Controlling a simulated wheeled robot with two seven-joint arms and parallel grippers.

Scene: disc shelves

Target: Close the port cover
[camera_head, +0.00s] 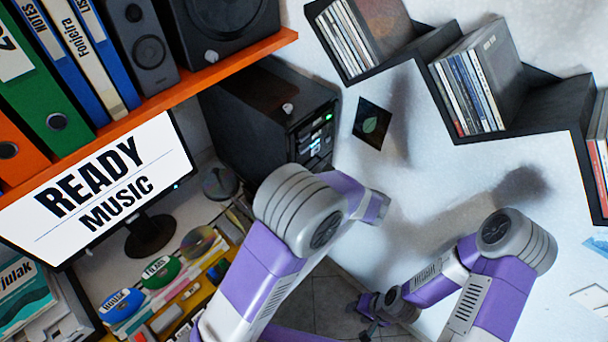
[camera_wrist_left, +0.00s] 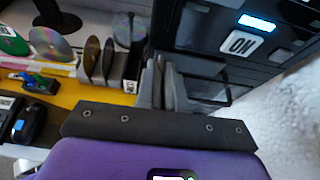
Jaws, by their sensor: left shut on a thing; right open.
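The black computer tower (camera_head: 285,105) stands under the orange shelf, its front with green and blue lights facing right. In the left wrist view its dark front (camera_wrist_left: 225,50) fills the upper right. My left gripper (camera_wrist_left: 166,82) has its grey fingers together at the tower's lower front edge, shut on a thin dark piece that seems to be the port cover; the fingers mostly hide it. My right gripper (camera_head: 370,312) is low by the white wall, open and empty, away from the tower.
A monitor (camera_head: 105,190) reads "READY MUSIC". Discs (camera_head: 198,243) and a yellow tray (camera_head: 190,300) are on the desk left of my left arm. Wall shelves with disc cases (camera_head: 470,90) hang upper right. Floor shows between my arms.

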